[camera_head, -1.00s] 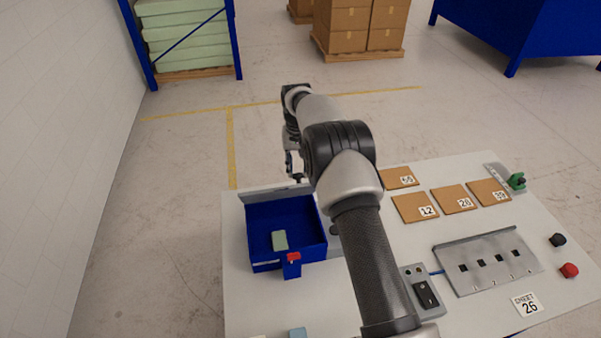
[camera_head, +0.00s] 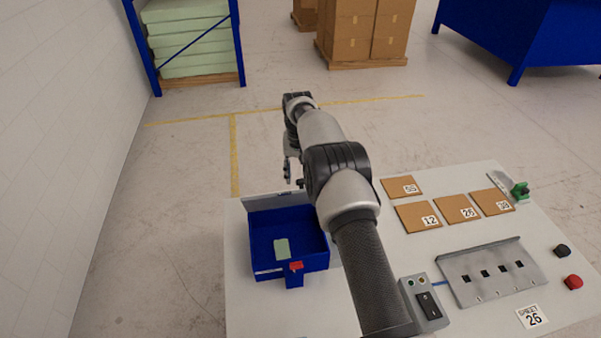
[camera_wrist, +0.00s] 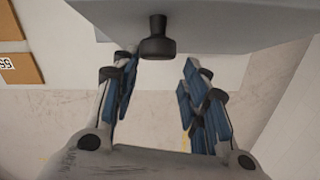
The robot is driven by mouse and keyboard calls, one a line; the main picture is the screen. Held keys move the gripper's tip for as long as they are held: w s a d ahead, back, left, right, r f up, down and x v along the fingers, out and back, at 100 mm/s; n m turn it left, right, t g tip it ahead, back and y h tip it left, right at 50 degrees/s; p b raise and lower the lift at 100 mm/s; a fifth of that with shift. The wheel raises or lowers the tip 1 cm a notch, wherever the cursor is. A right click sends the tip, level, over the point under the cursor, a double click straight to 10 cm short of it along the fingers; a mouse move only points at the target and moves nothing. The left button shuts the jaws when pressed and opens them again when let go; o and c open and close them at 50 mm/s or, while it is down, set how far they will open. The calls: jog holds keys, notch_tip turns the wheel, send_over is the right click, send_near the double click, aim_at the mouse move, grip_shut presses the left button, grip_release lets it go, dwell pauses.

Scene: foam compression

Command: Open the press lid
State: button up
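The press is a blue open-topped box (camera_head: 262,222) at the left of the table, with a pale green foam block (camera_head: 282,248) inside and a red part (camera_head: 296,266) at its front. Its grey lid (camera_head: 262,202) stands raised along the back edge; it also fills the top of the wrist view (camera_wrist: 230,20). A black knob (camera_wrist: 156,42) sticks out from the lid there. My gripper (camera_head: 291,172) is just behind and above the lid. In the wrist view its blue-padded fingers (camera_wrist: 155,75) are spread, empty, with the knob just beyond their tips.
Numbered brown cards (camera_head: 419,217), a slotted grey plate (camera_head: 492,272), a switch box (camera_head: 428,303), and black and red knobs (camera_head: 573,282) lie on the right of the table. My arm crosses the middle.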

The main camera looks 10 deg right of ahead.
jog(key=shift+o, duration=1.1)
jog(key=shift+a, duration=0.15)
jog(key=shift+r, duration=0.1)
notch_tip(320, 180, up, 12)
